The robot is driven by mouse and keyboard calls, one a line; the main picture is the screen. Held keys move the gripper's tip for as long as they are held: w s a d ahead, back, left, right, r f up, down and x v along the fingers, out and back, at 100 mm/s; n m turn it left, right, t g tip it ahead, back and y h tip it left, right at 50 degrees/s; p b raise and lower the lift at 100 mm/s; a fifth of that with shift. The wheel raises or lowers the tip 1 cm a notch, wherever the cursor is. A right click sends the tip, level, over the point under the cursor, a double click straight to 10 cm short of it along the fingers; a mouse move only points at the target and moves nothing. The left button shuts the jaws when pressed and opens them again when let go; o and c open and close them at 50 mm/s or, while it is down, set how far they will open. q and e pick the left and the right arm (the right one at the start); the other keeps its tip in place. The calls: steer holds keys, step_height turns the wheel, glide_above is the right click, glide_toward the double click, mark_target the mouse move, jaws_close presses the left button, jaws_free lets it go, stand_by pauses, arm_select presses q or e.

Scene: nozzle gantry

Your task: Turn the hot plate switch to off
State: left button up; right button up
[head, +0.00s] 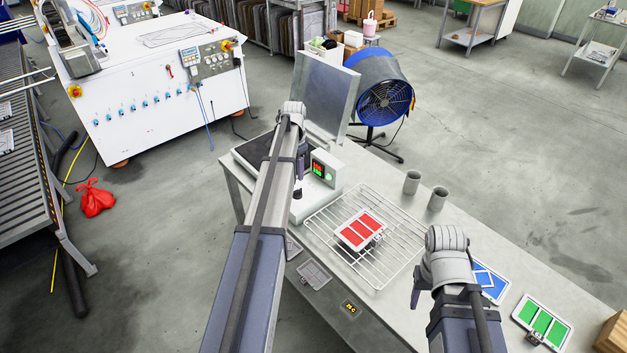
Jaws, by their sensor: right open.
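The hot plate (325,158) stands at the far left end of the grey work table, with a dark heating surface (247,152) and a pale control box. The box has a small display (318,170) lit red and green, and a round green light (328,177). A small dark knob-like part (297,194) shows low on its front; I cannot tell its setting. My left arm crosses in front of the hot plate, and my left gripper (302,165) hangs close to the box, its fingers mostly hidden. My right gripper (420,292) is open above the table, right of the wire rack.
A wire rack (322,218) holds a tray with red panels (361,230). Two grey cups (411,182) stand behind it. Blue (491,281) and green (543,322) panel trays lie at right. An upright metal panel (323,95) and blue fan (385,100) stand behind.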

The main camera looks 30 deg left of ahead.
mark_target(297, 193)
arm_select(q)
steer(key=shift+s+f, duration=0.1)
steer(key=shift+f, duration=0.1)
step_height(297, 193, down, 8)
steer(key=b, duration=0.8)
steer(key=shift+r, duration=0.2)
steer(key=shift+r, duration=0.1)
jaws_close()
